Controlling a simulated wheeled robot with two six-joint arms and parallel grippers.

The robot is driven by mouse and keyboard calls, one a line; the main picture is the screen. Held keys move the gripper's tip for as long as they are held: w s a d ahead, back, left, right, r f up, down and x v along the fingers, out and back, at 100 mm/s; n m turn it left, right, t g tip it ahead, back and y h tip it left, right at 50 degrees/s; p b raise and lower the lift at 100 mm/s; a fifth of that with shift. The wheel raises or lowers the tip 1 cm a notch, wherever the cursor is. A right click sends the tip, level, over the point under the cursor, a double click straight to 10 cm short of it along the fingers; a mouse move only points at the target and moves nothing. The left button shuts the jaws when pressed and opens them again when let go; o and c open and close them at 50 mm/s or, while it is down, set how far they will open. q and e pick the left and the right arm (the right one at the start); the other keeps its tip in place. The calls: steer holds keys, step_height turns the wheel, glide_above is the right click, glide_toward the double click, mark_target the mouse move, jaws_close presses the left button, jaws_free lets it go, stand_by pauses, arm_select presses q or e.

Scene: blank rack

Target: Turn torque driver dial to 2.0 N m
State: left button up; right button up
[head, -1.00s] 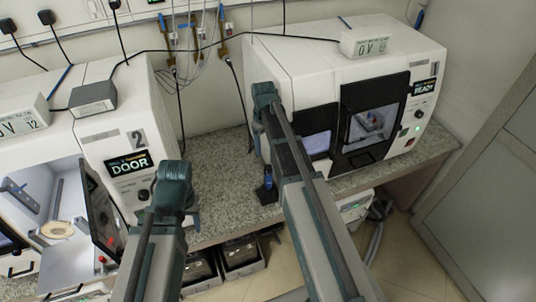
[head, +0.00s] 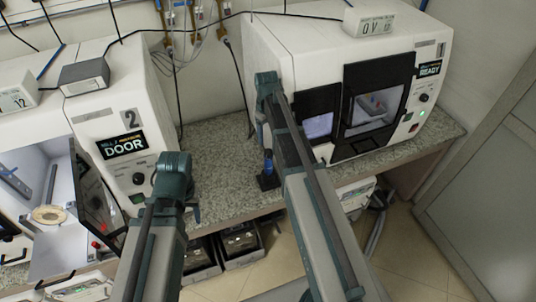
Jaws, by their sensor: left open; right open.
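A small blue-handled tool (head: 268,160) stands upright on a black base on the speckled counter, just left of my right forearm. It may be the torque driver; no dial or scale can be read at this size. My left arm comes up from the bottom, left of the tool, and my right arm rises just right of it, ending in a teal joint in front of the right machine. The jaws of both grippers are hidden behind my own arm links, so I cannot see either pair of fingers. Neither arm visibly holds anything.
The speckled counter (head: 222,160) is mostly clear between two white machines. The left machine (head: 98,118), marked 2, reads DOOR and stands open, its door swung out. The right machine (head: 300,50) reads READY and is shut. Dark bins (head: 240,243) sit below the counter.

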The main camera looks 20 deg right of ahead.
mark_target(268, 151)
step_height(268, 151, down, 8)
steer(key=b, duration=0.7)
steer(key=shift+d+f, duration=0.1)
steer(key=shift+f, duration=0.05)
jaws_close()
